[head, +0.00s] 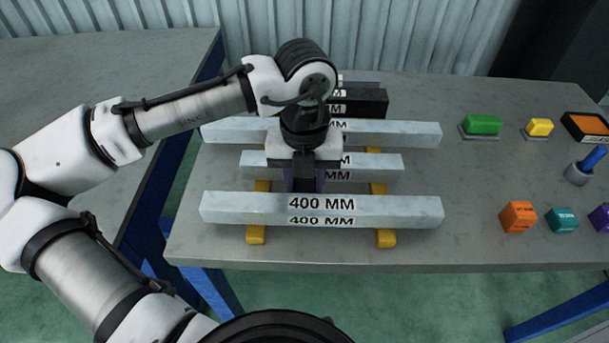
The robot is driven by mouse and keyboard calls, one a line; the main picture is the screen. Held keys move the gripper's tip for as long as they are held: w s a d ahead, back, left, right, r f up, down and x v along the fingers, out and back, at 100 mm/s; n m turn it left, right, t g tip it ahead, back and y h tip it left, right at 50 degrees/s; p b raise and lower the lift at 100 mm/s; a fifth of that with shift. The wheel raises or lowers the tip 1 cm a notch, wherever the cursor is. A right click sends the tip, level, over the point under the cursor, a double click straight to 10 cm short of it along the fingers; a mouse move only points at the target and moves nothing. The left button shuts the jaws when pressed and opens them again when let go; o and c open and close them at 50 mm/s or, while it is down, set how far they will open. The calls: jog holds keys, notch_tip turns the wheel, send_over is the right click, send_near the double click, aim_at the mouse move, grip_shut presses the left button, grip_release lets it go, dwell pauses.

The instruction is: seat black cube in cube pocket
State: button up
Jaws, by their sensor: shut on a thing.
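My gripper (304,184) points down over the middle of the chassis. It is shut at the short middle bar (261,160), behind the front bar. A dark bluish edge shows at its fingertips, but the thing between the jaws is mostly hidden and I cannot tell what it is. I cannot make out a black cube or a cube pocket.
The front bar (231,208), marked 400 MM, and a back bar (408,132) lie across yellow rails (256,235). A black block (373,103) is behind. Orange (518,217), teal (563,220) and purple (601,217) blocks stand right. Green (482,125) and yellow (539,127) pieces lie beyond.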

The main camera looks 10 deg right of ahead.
jog(key=shift+f, duration=0.3)
jog(key=o, duration=1)
